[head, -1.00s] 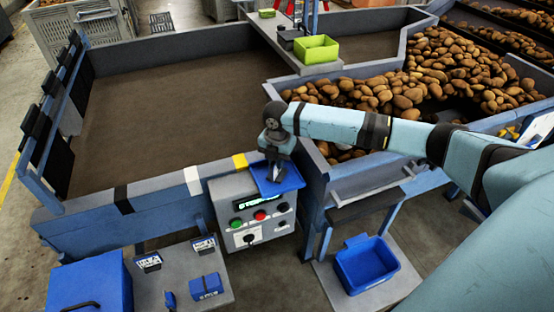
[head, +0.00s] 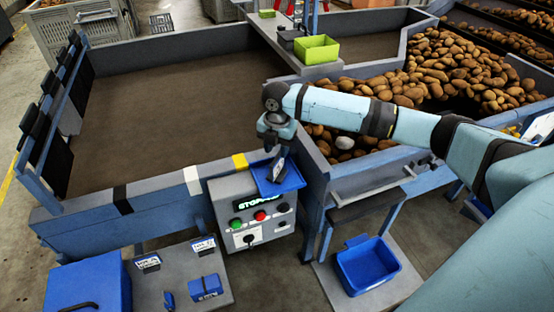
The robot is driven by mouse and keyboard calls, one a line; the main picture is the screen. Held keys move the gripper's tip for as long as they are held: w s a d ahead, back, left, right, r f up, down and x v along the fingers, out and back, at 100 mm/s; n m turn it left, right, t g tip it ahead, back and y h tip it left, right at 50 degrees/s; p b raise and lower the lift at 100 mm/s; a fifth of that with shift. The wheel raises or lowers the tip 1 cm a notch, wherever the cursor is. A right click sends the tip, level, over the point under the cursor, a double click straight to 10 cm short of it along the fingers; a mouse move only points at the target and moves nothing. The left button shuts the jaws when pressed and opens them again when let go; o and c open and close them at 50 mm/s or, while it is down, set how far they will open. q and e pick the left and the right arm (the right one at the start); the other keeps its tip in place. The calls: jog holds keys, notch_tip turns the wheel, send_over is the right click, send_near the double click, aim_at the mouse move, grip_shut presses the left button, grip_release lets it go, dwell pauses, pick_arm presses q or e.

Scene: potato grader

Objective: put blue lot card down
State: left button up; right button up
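My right gripper (head: 274,148) points down above a small blue tray (head: 291,182) on top of the grey control box. A small dark, pale-edged piece (head: 279,170) shows below the fingers, tilted, over the tray. It may be the lot card, but its colour is not clear. I cannot tell whether the fingers still touch it or whether they are open. Two label cards stand on the grey side table: one at the left (head: 148,263) and one at the right (head: 203,245). My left gripper is not in view.
The control box (head: 228,212) has green, red and black controls and a lit display. A blue box (head: 206,288) sits on the side table, and a blue bin (head: 368,264) stands lower right. Potatoes (head: 440,70) fill the hopper behind my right arm. The wide brown belt (head: 170,105) is empty.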

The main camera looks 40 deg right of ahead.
notch_tip(320, 180, up, 7)
jog(key=s+a+f+m+t+y, duration=0.3)
jog(key=s+a+f+m, duration=0.2)
jog(key=a+f, duration=0.45)
jog(key=s+a+f+m+t+y, duration=0.2)
jog(key=s+a+f+m, duration=0.3)
jog(key=a+f, duration=0.5)
jog(key=s+d+f+m+t+h, duration=0.1)
jog(key=s+f+m+t, duration=0.2)
jog(key=s+m, duration=0.2)
jog(key=s+d+f+m+t, duration=0.1)
jog(key=s+f+m+t, duration=0.2)
jog(key=s, duration=0.9)
jog(key=f+m, duration=0.1)
jog(key=m, duration=0.2)
jog(key=shift+d+h+b, duration=0.15)
jog(key=shift+h+b, duration=0.2)
jog(key=shift+h, duration=0.05)
